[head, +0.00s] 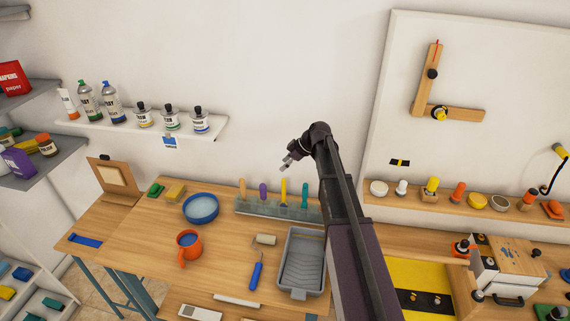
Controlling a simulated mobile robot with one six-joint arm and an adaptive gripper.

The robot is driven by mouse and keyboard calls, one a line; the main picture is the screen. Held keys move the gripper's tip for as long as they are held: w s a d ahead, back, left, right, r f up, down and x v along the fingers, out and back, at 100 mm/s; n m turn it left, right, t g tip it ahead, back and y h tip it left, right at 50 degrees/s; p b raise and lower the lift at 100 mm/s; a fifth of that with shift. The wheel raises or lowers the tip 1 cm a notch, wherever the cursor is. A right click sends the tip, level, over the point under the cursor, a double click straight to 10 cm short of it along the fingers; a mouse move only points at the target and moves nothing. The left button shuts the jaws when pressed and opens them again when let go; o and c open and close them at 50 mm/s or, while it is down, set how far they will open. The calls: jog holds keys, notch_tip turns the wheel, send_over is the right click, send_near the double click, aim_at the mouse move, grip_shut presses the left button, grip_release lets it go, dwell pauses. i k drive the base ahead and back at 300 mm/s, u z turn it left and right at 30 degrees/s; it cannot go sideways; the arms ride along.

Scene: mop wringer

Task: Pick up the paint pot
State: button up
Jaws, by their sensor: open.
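An orange pot (189,250) with a side handle stands on the wooden table in the head view, with blue inside it; it looks like the paint pot. A round blue bowl (201,208) with a lighter blue inside sits just behind it. My gripper (285,166) is up in the air in front of the white wall, right of and well above the orange pot. It is open, small in view, and nothing shows in it. My arm covers part of the table's right side.
A grey paint tray (302,262), a blue-handled tool (256,271) and a small roller (264,240) lie right of the pot. A rack (277,208) of upright tools stands at the back. Several bottles line a white wall shelf (215,128). Bare table lies left of the pot.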

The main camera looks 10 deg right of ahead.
aim_at(188, 250)
jog(key=u, duration=0.05)
jog(key=k, duration=0.95)
jog(key=z, duration=0.05)
